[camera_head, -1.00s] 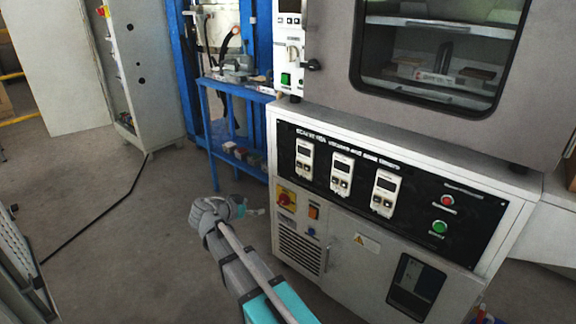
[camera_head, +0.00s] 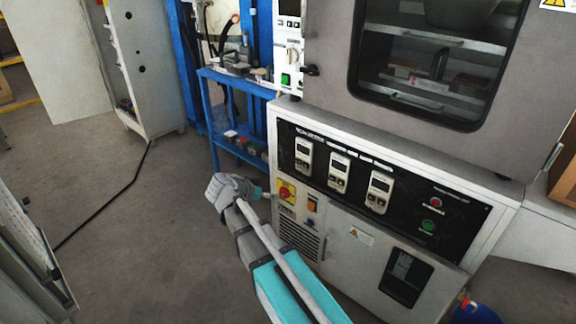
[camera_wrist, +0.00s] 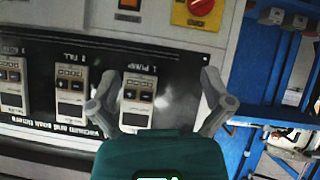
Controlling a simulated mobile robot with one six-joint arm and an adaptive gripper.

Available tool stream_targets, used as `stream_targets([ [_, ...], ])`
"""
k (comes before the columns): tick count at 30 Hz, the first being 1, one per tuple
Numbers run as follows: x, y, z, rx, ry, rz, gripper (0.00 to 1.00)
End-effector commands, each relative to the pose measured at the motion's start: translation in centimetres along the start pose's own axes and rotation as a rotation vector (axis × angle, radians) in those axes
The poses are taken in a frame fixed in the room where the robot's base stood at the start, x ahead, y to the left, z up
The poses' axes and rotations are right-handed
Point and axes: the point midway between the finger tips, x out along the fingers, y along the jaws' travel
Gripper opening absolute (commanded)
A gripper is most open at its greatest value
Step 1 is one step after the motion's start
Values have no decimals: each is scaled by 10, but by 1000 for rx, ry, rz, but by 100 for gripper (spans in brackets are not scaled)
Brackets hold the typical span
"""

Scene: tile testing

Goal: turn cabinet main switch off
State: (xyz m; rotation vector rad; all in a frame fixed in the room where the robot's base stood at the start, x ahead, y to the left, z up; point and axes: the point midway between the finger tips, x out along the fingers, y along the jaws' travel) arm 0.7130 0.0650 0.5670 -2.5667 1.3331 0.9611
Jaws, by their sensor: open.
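The cabinet main switch is a red rotary knob on a yellow plate (camera_head: 287,190), at the left of the cabinet front below the black panel. In the wrist view, which shows the panel upside down, the main switch (camera_wrist: 198,10) is at the top edge, cut off by the frame. My gripper (camera_head: 262,194) is just left of the switch in the head view, mostly hidden by my own wrist. In the wrist view my gripper (camera_wrist: 160,75) is open and empty, its fingers spread in front of a white timer (camera_wrist: 138,98). The knob is outside the fingers.
An orange button (camera_head: 313,205) is right of the switch. Several timers, a red button (camera_head: 435,202) and a green button (camera_head: 430,227) are on the panel. A blue rack (camera_head: 225,85) stands left of the cabinet. The floor to the left is mostly clear, with a black cable.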

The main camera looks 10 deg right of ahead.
Motion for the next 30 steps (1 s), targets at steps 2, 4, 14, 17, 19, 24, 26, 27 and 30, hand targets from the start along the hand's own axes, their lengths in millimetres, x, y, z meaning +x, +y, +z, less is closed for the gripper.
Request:
stream_targets([
  [2,-4,6,-7,-12,-15,2,100],
  [4,-5,10,-10,-23,-29,3,100],
  [14,-13,28,-23,-78,-94,3,100],
  [17,-16,34,-27,-94,-112,3,100],
  [19,-18,38,-30,-106,-127,2,100],
  [24,-22,47,-36,-134,-160,-2,100],
  [26,-24,50,-38,-143,-171,-4,100],
  [27,-25,52,-40,-151,-178,-5,100],
  [30,-28,57,-44,-166,-198,-9,100],
])
